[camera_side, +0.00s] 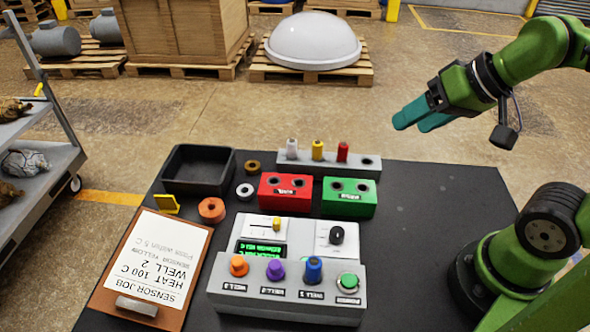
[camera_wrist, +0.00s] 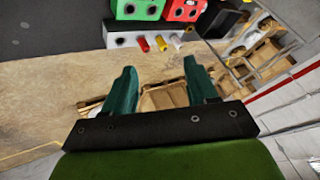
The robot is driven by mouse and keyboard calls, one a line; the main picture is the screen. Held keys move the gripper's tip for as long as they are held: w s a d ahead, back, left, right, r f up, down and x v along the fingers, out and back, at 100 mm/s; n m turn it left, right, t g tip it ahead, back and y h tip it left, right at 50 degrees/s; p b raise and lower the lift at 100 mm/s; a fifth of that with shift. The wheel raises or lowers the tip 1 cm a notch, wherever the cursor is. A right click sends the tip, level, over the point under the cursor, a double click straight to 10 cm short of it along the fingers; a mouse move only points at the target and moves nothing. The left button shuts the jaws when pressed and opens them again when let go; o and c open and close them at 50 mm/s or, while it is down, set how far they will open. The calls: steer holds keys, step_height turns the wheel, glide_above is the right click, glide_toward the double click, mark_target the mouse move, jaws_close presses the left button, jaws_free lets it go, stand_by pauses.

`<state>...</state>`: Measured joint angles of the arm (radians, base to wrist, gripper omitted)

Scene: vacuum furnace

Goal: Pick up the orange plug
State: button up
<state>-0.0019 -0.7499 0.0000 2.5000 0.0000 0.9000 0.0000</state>
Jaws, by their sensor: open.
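The orange plug (camera_side: 239,265) stands upright in the left well of the grey-white control unit (camera_side: 290,308), at the front of the dark table. A purple plug (camera_side: 275,269) and a blue plug (camera_side: 313,269) stand in the wells to its right. My gripper (camera_side: 408,122) has teal fingers and is high above the table's back edge, far up and right of the orange plug. In the wrist view my gripper (camera_wrist: 157,75) is open with nothing between its fingers. The orange plug is not visible in the wrist view.
A grey rack (camera_side: 327,161) with white, yellow and red pegs, a red block (camera_side: 285,192), a green block (camera_side: 349,198) and a black tray (camera_side: 197,170) stand behind the unit. A clipboard (camera_side: 120,290) lies left. The table's right part is clear.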

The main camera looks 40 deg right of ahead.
steer(key=w+a+f+n+g+y, duration=0.1)
steer(key=a+n, duration=0.2)
steer(key=a, duration=0.3)
steer(key=w+a+f+n+g+y, duration=0.1)
steer(key=a+n+g, duration=0.1)
steer(key=a+n, duration=0.35)
steer(key=n+y, duration=0.1)
steer(key=n, duration=0.6)
glide_toward(238, 260)
steer(key=shift+g, duration=0.4)
steer(key=x, duration=0.8)
steer(key=shift+w+a+f, duration=0.15)
steer(key=shift+w, duration=0.3)
jaws_close()
